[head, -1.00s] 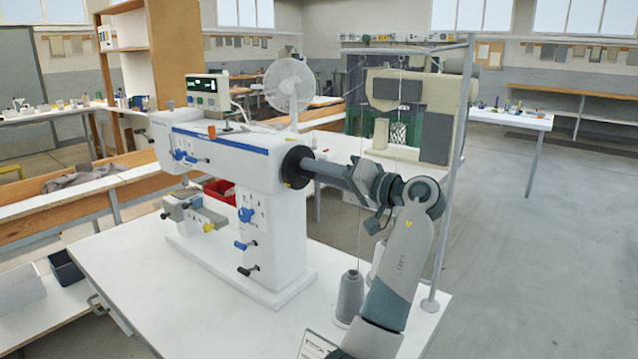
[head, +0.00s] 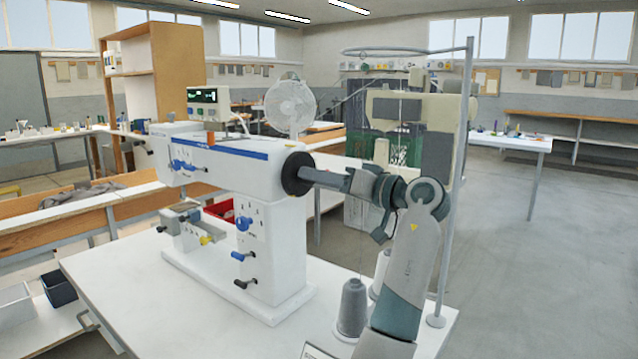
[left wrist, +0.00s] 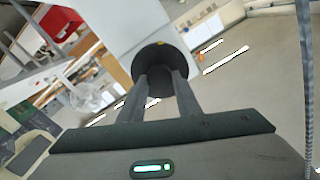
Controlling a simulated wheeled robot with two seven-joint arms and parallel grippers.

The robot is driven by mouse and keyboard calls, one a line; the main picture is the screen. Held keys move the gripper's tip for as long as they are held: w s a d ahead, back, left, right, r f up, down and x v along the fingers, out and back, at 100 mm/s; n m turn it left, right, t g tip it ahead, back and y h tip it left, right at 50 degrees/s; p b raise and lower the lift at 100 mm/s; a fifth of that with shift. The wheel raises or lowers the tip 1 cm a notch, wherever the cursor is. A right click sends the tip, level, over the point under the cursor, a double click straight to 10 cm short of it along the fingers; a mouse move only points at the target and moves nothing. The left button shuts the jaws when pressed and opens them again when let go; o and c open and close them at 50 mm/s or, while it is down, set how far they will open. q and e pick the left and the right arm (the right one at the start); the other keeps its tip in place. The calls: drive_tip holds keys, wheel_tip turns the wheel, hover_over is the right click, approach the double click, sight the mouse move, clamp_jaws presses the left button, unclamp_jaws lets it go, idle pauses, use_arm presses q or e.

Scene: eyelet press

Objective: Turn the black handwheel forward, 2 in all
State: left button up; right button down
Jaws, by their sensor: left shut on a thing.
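The black handwheel (head: 291,176) is a dark round disc on the right end of the white and blue press (head: 240,160). My left gripper (head: 305,174) reaches it from the right, its arm rising from the lower right. In the left wrist view the handwheel (left wrist: 155,58) is straight ahead, and the two fingers of the left gripper (left wrist: 160,74) are shut on it. A small yellow mark shows near the wheel's upper edge there. The fingertip contact is partly hidden by the dark wheel. My right gripper is not in view.
A thread stand pole (head: 455,190) rises just right of my arm. A grey thread cone (head: 352,308) stands on the white table (head: 140,270) beside my forearm. The table's front left is clear.

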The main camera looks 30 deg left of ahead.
use_arm(q)
drive_tip(key=shift+f, duration=0.2)
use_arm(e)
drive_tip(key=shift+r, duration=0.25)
use_arm(q)
drive_tip(key=o, duration=1.1)
drive_tip(key=shift+c, duration=0.2)
drive_tip(key=shift+r, duration=0.1)
drive_tip(key=shift+d, duration=0.1)
drive_tip(key=s+d+b, duration=0.1)
drive_tip(key=d, duration=1.6)
drive_tip(key=shift+s+b, duration=0.15)
drive_tip(key=shift+b, duration=0.25)
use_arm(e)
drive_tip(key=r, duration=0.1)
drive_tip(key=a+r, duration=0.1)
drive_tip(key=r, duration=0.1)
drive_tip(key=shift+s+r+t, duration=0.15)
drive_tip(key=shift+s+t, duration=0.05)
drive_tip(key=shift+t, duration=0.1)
